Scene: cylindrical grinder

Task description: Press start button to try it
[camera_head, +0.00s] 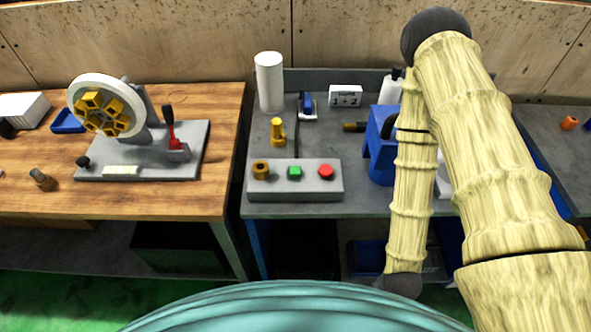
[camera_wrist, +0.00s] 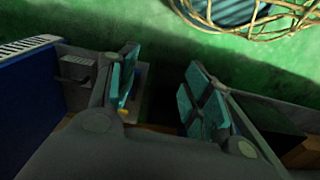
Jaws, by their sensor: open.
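A grey control box (camera_head: 318,190) sits at the front left of the grey bench. It carries a brass knob (camera_head: 261,169), a green button (camera_head: 295,172) and a red button (camera_head: 326,171). My gripper (camera_wrist: 155,95) shows in the wrist view with its two teal-padded fingers apart and nothing between them. It points down toward the green floor. In the head view my arm hangs at the right, in front of the bench, and the gripper itself is not clearly seen there. The control box cannot be made out in the wrist view.
A blue machine part (camera_head: 381,150) stands right of the control box, partly behind my arm. A white cylinder (camera_head: 269,82) and a yellow piece (camera_head: 277,132) stand behind the box. A wooden table (camera_head: 225,110) with a wheel fixture (camera_head: 104,106) is at left.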

